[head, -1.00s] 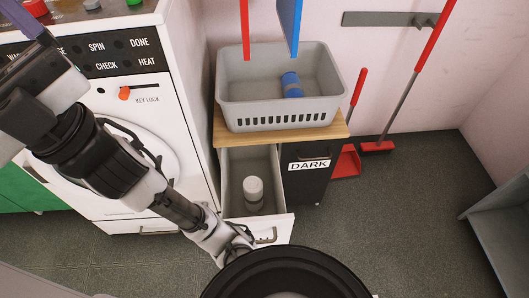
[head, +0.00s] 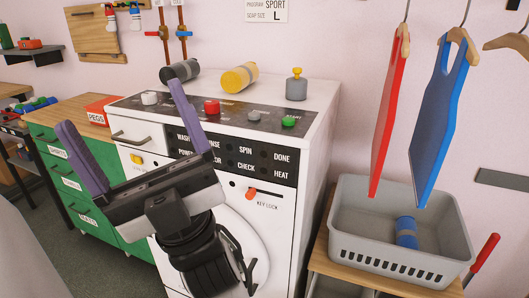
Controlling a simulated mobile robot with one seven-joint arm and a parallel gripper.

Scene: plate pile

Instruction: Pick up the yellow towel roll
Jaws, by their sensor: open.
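The yellow towel roll (head: 239,77) lies on its side on top of the white washing machine (head: 318,95), toward the back. My gripper (head: 126,118) is in front of the machine, to the left of and lower in the picture than the roll. Its two purple fingers are spread wide with nothing between them. The right finger overlaps the machine's control panel in the picture. The gripper is apart from the yellow roll.
A black roll (head: 180,72) lies left of the yellow one, and a grey dispenser (head: 296,85) stands right. Knobs, including a red one (head: 212,106), rise along the machine's front edge. A grey basket (head: 345,215) holds a blue roll (head: 406,232). Red (head: 388,115) and blue (head: 440,120) garments hang above it.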

